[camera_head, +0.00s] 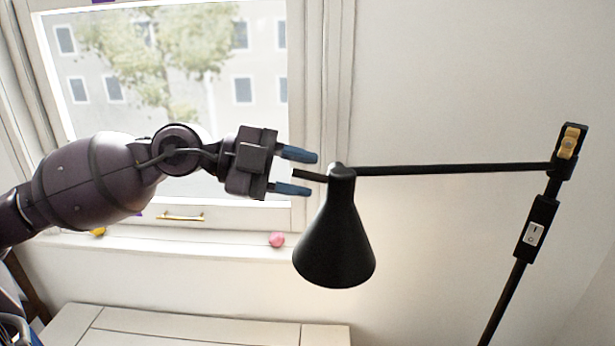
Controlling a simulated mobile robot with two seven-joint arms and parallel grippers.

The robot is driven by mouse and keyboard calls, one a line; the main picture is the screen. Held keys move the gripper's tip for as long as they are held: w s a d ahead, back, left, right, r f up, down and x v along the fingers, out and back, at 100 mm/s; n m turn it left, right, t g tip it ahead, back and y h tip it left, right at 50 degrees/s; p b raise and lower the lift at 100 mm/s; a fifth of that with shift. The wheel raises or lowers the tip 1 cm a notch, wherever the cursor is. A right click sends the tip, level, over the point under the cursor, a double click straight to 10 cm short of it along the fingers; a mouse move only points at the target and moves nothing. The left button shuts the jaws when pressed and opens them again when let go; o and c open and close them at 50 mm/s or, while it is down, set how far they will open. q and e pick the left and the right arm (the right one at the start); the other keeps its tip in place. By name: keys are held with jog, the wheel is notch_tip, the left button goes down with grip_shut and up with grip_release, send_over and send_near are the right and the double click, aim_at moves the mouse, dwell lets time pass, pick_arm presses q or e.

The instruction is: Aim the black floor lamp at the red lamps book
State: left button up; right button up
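The black floor lamp has a cone-shaped shade (335,240) that points downward and slightly left. Its thin horizontal arm (450,169) runs right to a joint with a yellowish knob (569,143) on a slanted pole (507,295). A short stub of the arm sticks out left of the shade's top. My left gripper (300,172) is open, its two blue fingertips above and below this stub. I cannot tell whether they touch it. The red lamps book is not in view. My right gripper is not in view.
A window with a white frame (337,80) is behind my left arm. A pink ball (276,239) and a yellow object (98,231) are on its sill. A pale wooden surface (190,328) lies below. The wall right of the shade is bare.

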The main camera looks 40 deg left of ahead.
pick_arm(q)
jog(key=shift+w+d+f, duration=0.1)
jog(key=shift+w+d, duration=0.2)
jog(key=shift+d, duration=0.15)
grip_shut()
